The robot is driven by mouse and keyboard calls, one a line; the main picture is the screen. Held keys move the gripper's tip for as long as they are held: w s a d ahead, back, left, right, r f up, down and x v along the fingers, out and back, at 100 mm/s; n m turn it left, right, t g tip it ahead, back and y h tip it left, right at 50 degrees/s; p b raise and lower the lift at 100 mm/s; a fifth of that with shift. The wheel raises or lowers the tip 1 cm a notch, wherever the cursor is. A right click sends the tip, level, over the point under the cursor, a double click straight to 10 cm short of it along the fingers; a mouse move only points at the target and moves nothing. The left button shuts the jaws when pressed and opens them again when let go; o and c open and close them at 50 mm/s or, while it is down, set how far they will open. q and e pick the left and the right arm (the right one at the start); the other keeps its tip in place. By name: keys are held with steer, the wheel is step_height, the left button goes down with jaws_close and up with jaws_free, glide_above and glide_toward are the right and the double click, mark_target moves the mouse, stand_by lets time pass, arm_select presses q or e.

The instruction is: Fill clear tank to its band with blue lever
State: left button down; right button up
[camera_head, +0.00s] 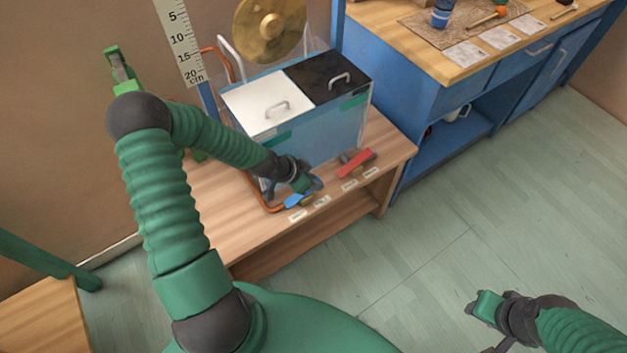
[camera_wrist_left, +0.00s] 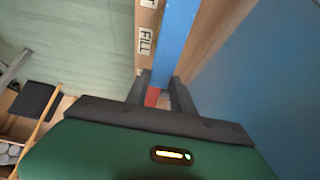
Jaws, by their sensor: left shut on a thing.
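The clear tank (camera_head: 318,140) stands on a low wooden bench, with blue showing through its front. Green band pieces (camera_head: 352,103) mark its front face near the top. A white lid and a black lid cover it. The blue lever (camera_head: 294,201) is at the bench's front left, below the tank. My left gripper (camera_head: 304,186) is shut on it. In the left wrist view the blue lever (camera_wrist_left: 176,35) runs between the fingers (camera_wrist_left: 160,90), next to a label reading FILL. My right gripper (camera_head: 485,312) is over the floor at lower right; its jaw opening is unclear.
A red lever (camera_head: 357,162) lies right of the blue one, with small labels (camera_head: 349,185) along the bench edge. A ruler (camera_head: 183,40) and brass gong (camera_head: 269,28) stand behind. A blue cabinet (camera_head: 440,110) is at right. The floor ahead is clear.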

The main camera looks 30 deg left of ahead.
arm_select(q)
steer(key=shift+a, duration=0.1)
steer(key=c, duration=1.1)
jaws_free()
steer(key=p+v, duration=0.5)
steer(key=v, duration=1.1)
steer(key=shift+s+a+r+p, duration=0.2)
steer(key=shift+s+p, duration=0.1)
steer(key=s+d+r+n+g+y+p, duration=0.1)
steer(key=s+d+r+p, duration=0.1)
steer(key=d+r, duration=0.3)
steer(key=s+d+r+n+g+p, duration=0.1)
steer(key=s+d+r+n+p, duration=0.1)
steer(key=d+r, duration=0.3)
steer(key=s+d+r+n+g+y+p, duration=0.1)
steer(key=s+d+r+p, duration=0.1)
steer(key=d+r+p, duration=0.2)
steer(key=shift+d+r+n+g+y+p, duration=0.15)
steer(key=shift+d+r+g+p, duration=0.1)
steer(key=shift+d, duration=0.25)
steer(key=shift+d+r+n+g+y+p, duration=0.1)
steer(key=shift+d+r+n+g+y, duration=0.1)
steer(key=shift+d, duration=0.25)
